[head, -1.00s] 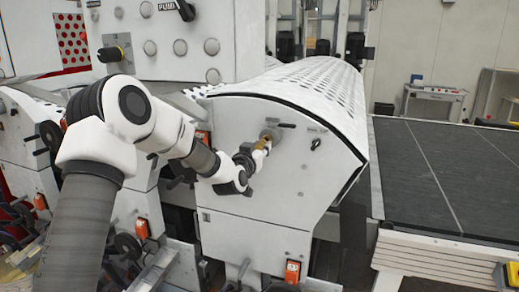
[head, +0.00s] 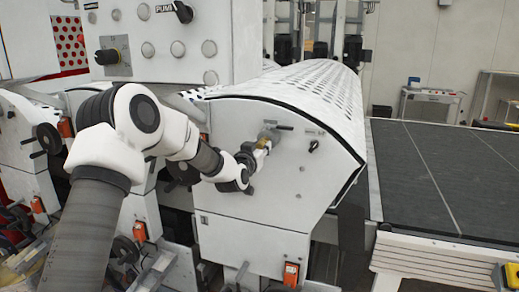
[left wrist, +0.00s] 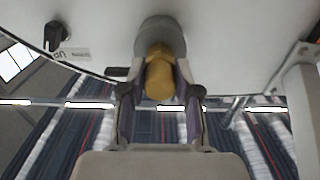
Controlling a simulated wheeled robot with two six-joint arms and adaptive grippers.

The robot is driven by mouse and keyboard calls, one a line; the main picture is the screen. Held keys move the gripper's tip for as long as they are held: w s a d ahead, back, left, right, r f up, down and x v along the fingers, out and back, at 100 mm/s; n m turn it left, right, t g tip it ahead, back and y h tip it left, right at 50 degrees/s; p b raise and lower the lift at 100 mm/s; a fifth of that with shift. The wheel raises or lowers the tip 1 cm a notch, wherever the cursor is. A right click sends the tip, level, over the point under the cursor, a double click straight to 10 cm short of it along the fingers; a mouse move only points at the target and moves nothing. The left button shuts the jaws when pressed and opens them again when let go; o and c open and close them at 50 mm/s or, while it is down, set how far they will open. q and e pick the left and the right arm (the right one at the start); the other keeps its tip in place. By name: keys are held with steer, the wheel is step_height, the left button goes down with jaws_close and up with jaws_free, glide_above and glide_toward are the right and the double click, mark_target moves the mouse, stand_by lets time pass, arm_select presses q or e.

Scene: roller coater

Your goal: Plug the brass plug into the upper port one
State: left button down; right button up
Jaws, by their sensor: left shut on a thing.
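The brass plug (head: 262,144) is between the fingers of my left gripper (head: 259,150), in front of the white end panel of the machine. The grey round port (head: 269,133) is right behind the plug. In the left wrist view, my left gripper (left wrist: 159,98) is shut on the brass plug (left wrist: 158,77). The plug's far end overlaps the grey port (left wrist: 160,36) and lines up with it. I cannot tell how deep the plug sits in it. My right gripper is not in view.
A black handle (head: 314,146) sits on the panel right of the port, with a small label near it. A perforated white hood (head: 315,85) curves above the panel. A dark conveyor bed (head: 430,170) lies to the right. Orange switch boxes (head: 291,274) are low on the machine.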

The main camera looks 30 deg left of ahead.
arm_select(q)
steer(key=c, duration=0.7)
jaws_free()
steer(key=shift+c, duration=0.2)
steer(key=v, duration=1.2)
